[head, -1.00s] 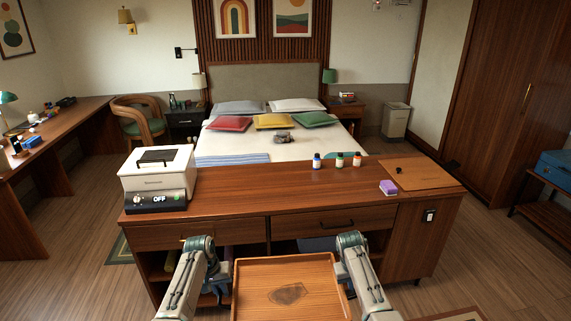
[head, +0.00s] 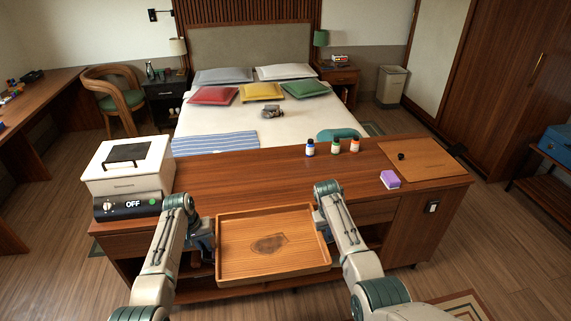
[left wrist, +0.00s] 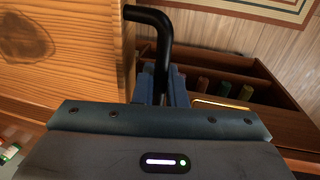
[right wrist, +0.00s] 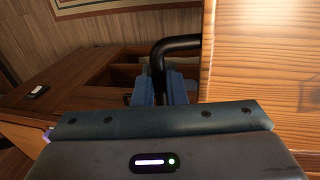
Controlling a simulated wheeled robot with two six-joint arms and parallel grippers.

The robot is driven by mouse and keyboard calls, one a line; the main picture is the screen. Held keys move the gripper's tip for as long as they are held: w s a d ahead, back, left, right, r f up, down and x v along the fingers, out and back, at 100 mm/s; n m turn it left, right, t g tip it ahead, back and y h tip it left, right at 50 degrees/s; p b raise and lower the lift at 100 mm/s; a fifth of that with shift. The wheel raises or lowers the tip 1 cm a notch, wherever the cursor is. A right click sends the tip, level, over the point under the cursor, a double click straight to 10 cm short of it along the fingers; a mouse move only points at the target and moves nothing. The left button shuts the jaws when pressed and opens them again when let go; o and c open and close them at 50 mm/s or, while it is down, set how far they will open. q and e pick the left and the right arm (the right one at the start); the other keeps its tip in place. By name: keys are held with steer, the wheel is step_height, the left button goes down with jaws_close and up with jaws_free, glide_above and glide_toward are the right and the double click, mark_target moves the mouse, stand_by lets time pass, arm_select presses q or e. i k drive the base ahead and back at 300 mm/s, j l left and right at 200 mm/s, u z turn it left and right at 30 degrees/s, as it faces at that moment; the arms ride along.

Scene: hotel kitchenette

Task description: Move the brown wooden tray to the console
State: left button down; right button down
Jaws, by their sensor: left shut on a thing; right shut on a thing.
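The brown wooden tray (head: 300,256) is in the middle of the head view, empty, with a dark patch on its floor. It overlaps the front edge of the wooden console (head: 250,183) in the picture; I see no sign of it resting there. My left gripper (head: 204,240) is shut on the tray's left side and my right gripper (head: 322,220) on its right side. The wrist views show a black bar handle (left wrist: 158,25) at the left jaws and another (right wrist: 178,44) at the right jaws, beside the tray wood.
On the console stand a white appliance (head: 128,165) at left, several small bottles (head: 336,146), a purple-and-white block (head: 390,179) and a board (head: 425,160) at right. The console top between appliance and bottles is clear. A bed (head: 260,125) lies behind.

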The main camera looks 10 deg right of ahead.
mark_target(241, 181)
steer(key=i+j, duration=0.15)
steer(key=i, duration=0.3)
steer(key=i+j, duration=0.15)
steer(key=i, duration=0.25)
steer(key=i+j, duration=0.2)
steer(key=i, duration=0.25)
